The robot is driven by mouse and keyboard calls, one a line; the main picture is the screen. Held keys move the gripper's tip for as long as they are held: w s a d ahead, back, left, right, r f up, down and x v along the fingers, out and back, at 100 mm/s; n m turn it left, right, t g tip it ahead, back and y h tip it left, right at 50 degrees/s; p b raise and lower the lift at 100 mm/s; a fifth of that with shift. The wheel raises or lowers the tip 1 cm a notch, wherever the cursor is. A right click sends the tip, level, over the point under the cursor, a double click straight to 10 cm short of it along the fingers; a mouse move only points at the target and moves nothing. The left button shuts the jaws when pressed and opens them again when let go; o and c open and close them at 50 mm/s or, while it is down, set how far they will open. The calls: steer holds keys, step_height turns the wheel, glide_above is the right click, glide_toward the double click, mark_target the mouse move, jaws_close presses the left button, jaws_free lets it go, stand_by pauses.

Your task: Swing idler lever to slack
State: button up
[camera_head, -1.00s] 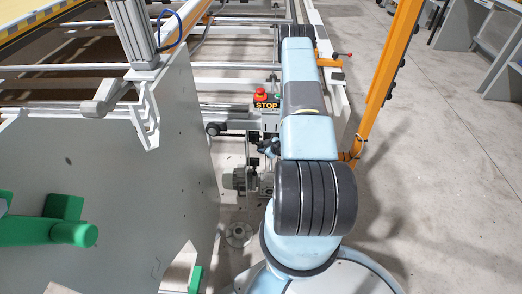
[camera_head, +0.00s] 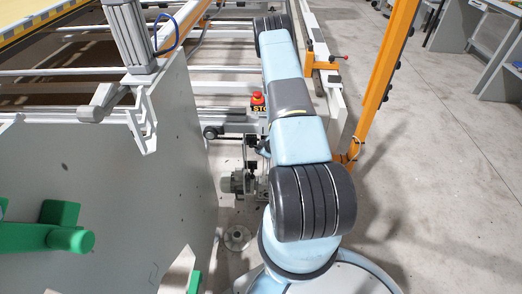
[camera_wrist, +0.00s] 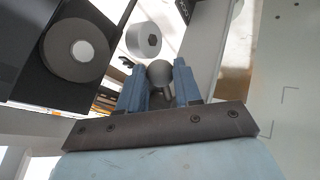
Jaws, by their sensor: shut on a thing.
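In the wrist view, my gripper (camera_wrist: 158,90) has its two blue fingers on either side of a grey ball knob (camera_wrist: 160,71). The knob sits on a short stem between the fingers, and I take it to be the end of the idler lever. The fingers are closed on it. The rest of the lever is hidden behind the fingers and the gripper's dark plate. In the head view, my blue arm stretches away over the frame's right side, and the gripper and the held knob do not show.
A red emergency stop button (camera_head: 257,100) sits beside my arm. A large grey side panel (camera_head: 105,185) with a green handle (camera_head: 50,237) fills the left. An orange post (camera_head: 384,75) stands at right. Clear floor (camera_head: 450,200) lies right of it.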

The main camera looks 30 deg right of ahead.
steer(key=o, duration=0.7)
steer(key=shift+w+r, duration=0.15)
steer(key=shift+w, duration=0.15)
steer(key=shift+o, duration=0.3)
steer(key=shift+s, duration=0.1)
steer(key=shift+s, duration=0.1)
steer(key=v, duration=1.3)
steer(key=shift+s, duration=0.2)
steer(key=shift+r, duration=0.1)
